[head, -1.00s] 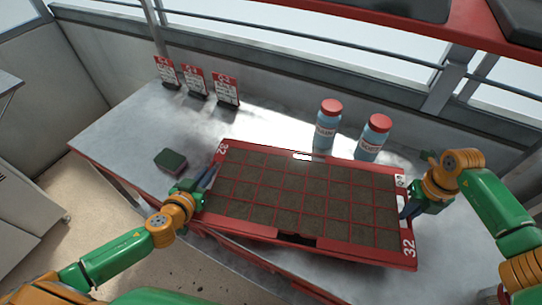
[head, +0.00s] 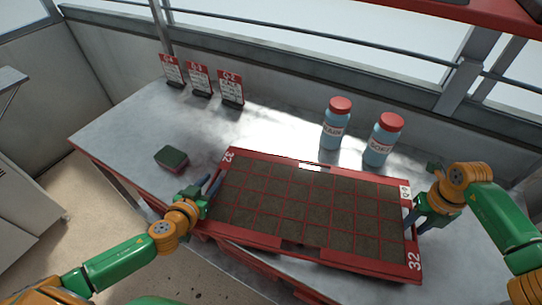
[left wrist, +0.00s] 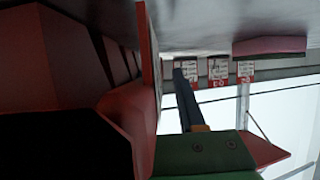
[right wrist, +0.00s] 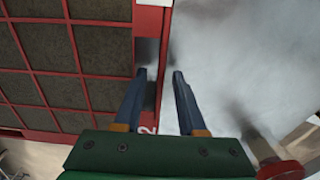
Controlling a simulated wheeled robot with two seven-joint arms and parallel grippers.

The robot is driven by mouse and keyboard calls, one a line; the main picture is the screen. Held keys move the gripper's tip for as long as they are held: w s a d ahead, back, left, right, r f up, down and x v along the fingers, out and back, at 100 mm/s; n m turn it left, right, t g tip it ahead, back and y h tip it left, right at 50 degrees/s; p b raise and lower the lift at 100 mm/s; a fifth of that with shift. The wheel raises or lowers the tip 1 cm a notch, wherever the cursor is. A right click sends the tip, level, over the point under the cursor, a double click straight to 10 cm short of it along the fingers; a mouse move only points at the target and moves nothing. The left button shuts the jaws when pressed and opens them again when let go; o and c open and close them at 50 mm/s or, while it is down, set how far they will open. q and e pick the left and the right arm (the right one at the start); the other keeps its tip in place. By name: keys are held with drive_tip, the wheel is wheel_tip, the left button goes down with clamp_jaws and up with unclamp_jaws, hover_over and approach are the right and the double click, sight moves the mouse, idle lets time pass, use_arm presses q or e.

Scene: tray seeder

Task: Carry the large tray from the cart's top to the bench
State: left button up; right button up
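The large red tray (head: 262,241), with soil-filled square cells, lies over the bench top (head: 125,135), its near side by the front edge. My left gripper (head: 212,188) is at the tray's left end. In the left wrist view one finger stands just outside the tray's red end wall (left wrist: 150,70), with a gap; the other finger is hidden. My right gripper (head: 410,217) is at the right end. In the right wrist view its two fingers (right wrist: 160,75) are apart, on either side of the tray's rim. The cart's top is not clearly seen.
Two blue bottles with red caps (head: 336,125) (head: 383,140) stand close behind the tray. A dark green block with a red base (head: 171,158) lies to its left. Several red-and-white cards (head: 231,90) stand at the back left. The bench's left part is mostly clear.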

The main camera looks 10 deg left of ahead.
use_arm(q)
drive_tip(key=v, duration=1.1)
drive_tip(key=shift+s+r, duration=0.2)
drive_tip(key=shift+s, duration=0.15)
use_arm(e)
wheel_tip(320, 180, up, 12)
